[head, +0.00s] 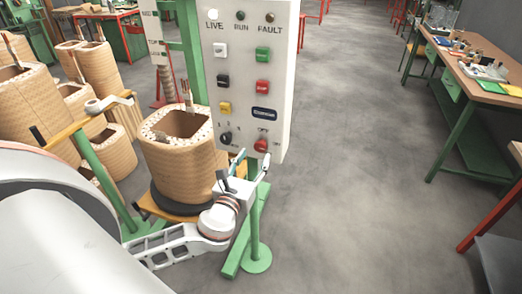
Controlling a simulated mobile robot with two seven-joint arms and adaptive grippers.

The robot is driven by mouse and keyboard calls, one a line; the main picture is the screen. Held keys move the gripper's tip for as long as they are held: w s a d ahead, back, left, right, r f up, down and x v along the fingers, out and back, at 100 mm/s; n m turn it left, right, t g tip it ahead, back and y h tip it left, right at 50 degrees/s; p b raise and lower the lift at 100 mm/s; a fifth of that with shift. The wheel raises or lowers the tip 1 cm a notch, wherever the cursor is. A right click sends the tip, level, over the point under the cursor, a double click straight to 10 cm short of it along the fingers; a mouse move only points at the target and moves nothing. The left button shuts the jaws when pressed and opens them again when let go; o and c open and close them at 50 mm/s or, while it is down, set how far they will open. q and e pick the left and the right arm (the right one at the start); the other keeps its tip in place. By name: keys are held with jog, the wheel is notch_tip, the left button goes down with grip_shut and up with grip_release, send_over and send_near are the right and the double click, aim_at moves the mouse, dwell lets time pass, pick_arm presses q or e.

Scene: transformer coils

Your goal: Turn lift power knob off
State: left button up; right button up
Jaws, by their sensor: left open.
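The pale grey control panel (243,55) stands upright at top centre. At its lower right is a red knob (261,145) with a small label above it, too small to read surely. To its left is a black knob (226,138) with small position marks. I cannot read which knob is the lift power one. My left gripper (251,160) is open, just below the panel's lower edge. Its fingertips point up, near and below the red knob, with nothing between them. Whether a fingertip touches the panel cannot be told. My right gripper is not in view.
A tan wound coil (180,160) stands behind my left forearm on a black round base. More coils (100,75) stand at left. A green post and foot (255,255) stand below the panel. A workbench (470,65) is at right. The grey floor between is clear.

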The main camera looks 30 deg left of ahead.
aim_at(260, 149)
pick_arm(q)
jog(key=x, duration=0.5)
jog(key=shift+d, duration=0.1)
jog(key=c, duration=1.1)
